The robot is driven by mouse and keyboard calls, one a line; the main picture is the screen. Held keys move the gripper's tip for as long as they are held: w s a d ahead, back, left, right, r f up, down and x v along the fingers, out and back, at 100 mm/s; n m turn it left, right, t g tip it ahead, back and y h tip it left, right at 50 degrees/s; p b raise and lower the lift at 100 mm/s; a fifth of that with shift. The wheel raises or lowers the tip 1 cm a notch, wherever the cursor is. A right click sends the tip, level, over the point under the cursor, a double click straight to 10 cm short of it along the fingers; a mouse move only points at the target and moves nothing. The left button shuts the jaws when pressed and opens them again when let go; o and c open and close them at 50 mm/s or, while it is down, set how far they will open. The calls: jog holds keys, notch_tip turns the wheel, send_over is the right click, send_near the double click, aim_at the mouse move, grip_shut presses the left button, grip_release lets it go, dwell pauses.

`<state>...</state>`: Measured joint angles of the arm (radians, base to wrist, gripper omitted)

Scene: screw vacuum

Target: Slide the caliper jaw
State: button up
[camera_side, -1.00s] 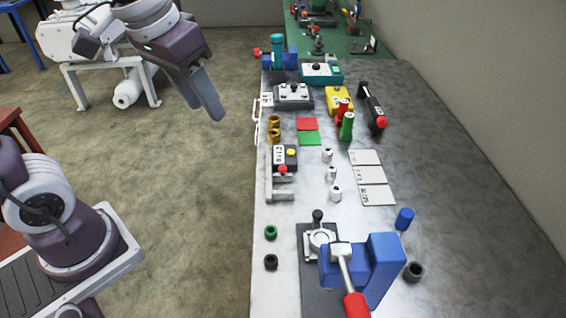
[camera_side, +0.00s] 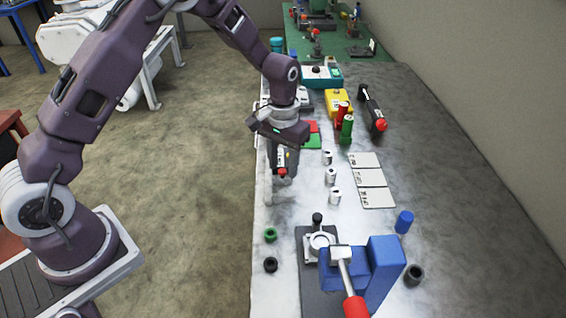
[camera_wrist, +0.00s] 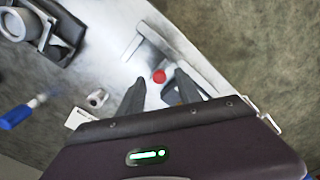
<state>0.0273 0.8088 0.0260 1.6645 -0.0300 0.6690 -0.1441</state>
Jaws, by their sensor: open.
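The caliper (camera_side: 268,188) lies at the left edge of the light table, with grey jaws and a dark slider body carrying a red knob (camera_side: 282,171). My gripper (camera_side: 281,156) is above the slider and hides much of it in the side view. In the wrist view, my gripper (camera_wrist: 158,84) is open, with its two dark fingers apart. The red knob (camera_wrist: 159,76) shows in the gap between the fingertips; I cannot tell if either finger touches it. The grey caliper frame (camera_wrist: 133,47) extends beyond the fingers there.
Several small white cylinders (camera_side: 331,177) stand to the right of the caliper, beside pale labelled cards (camera_side: 370,178). A green ring (camera_side: 270,235) and a black ring (camera_side: 270,265) lie nearer. A blue vise-like fixture (camera_side: 385,265) with a red-handled lever stands at the front right.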

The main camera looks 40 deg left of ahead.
grip_shut()
dwell(1.4)
